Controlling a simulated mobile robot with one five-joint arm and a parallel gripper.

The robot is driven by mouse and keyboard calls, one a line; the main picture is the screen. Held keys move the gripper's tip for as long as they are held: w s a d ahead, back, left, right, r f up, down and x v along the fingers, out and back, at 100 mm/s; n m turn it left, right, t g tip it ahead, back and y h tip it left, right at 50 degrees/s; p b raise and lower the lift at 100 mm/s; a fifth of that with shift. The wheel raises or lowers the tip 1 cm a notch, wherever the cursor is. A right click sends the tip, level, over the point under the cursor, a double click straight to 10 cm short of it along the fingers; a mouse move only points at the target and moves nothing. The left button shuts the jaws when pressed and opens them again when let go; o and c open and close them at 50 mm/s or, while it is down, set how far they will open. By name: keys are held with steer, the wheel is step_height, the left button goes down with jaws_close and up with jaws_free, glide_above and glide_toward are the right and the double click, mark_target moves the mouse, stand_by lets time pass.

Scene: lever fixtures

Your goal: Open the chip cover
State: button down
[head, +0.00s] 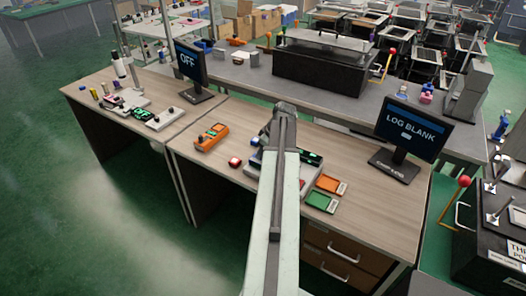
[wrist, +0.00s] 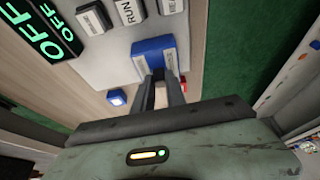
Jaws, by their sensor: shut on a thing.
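In the wrist view, a blue block-like cover (wrist: 153,53) with a white label sits at the edge of a pale grey panel (wrist: 105,62); I take it for the chip cover. My gripper (wrist: 162,76) reaches it with two dark fingers, close together and shut on its near part. The label is too small to read, and the fingers hide the part they hold. I cannot tell whether the cover is raised. In the head view, my arm hides the gripper and most of the panel.
The panel carries white keys, one marked RUN (wrist: 129,11), and a green-lit OFF display (wrist: 45,30). A small blue button (wrist: 117,97) lies beside it. On the desk are an orange device (head: 211,137), orange and green cards (head: 322,201), and a LOG BLANK monitor (head: 411,130).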

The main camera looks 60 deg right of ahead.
steer(key=d, duration=0.9)
steer(key=shift+d, duration=0.25)
steer(key=c, duration=1.4)
jaws_free()
steer(key=shift+s+d, duration=0.1)
steer(key=shift+o, duration=0.2)
steer(key=shift+s+r+p, duration=0.1)
steer(key=shift+r+p, duration=0.45)
steer(key=p+v, duration=0.6)
steer(key=shift+s+r, duration=0.25)
steer(key=shift+r, duration=0.1)
